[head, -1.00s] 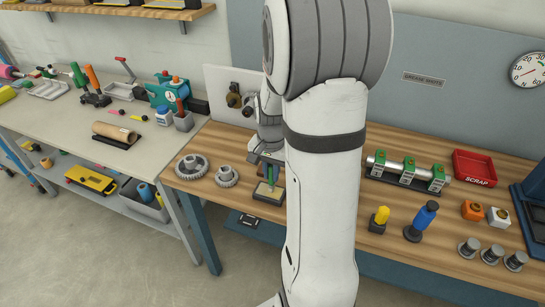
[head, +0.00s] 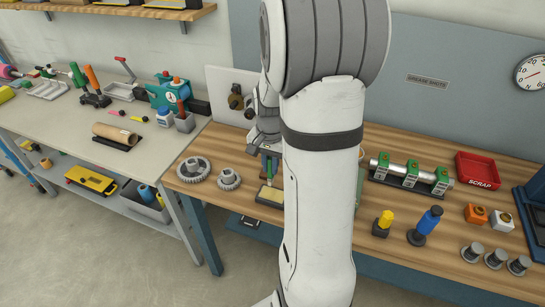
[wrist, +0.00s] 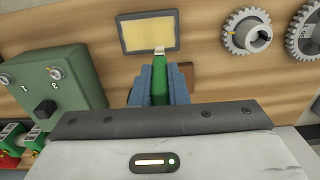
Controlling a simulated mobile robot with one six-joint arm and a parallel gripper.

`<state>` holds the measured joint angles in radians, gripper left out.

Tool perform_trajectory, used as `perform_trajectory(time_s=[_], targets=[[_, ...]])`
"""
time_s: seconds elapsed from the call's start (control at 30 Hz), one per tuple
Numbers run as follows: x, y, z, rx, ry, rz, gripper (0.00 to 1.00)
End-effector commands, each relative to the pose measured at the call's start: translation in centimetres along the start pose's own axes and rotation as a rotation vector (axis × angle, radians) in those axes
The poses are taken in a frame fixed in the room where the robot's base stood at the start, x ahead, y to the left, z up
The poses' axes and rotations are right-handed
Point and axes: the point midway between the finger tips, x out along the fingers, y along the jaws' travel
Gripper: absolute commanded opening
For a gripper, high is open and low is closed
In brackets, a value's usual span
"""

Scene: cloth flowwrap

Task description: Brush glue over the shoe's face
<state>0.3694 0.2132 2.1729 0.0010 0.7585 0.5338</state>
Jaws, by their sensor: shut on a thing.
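A flat rectangular block with a tan-yellow face and dark rim (head: 270,195) lies near the bench's front edge; it may be the shoe. It also shows at the top of the wrist view (wrist: 149,32). My gripper (head: 268,160) is on its wall side, partly hidden behind my arm in the head view. In the wrist view its blue-grey jaws (wrist: 160,86) are shut on a green-handled brush (wrist: 160,83). The brush's pale tip overlaps the block's near edge in that view; I cannot tell whether they touch. I cannot make out glue on the face.
Two grey gears (head: 193,170) (head: 229,179) lie left of the block. A green box with a knob (wrist: 52,80) stands on the other side, mostly behind my arm in the head view. A clamped shaft (head: 411,176) and a red scrap tray (head: 478,170) are further right.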

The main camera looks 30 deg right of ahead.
Motion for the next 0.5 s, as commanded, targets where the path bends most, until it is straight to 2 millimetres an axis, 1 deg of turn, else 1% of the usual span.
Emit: perform_trajectory(time_s=[0.03, 0.5], targets=[[-0.9, -0.1, 0.0, -0.002, 0.001, -0.001, 0.00], [-5.1, -0.4, 0.3, -0.011, 0.000, 0.000, 0.00]])
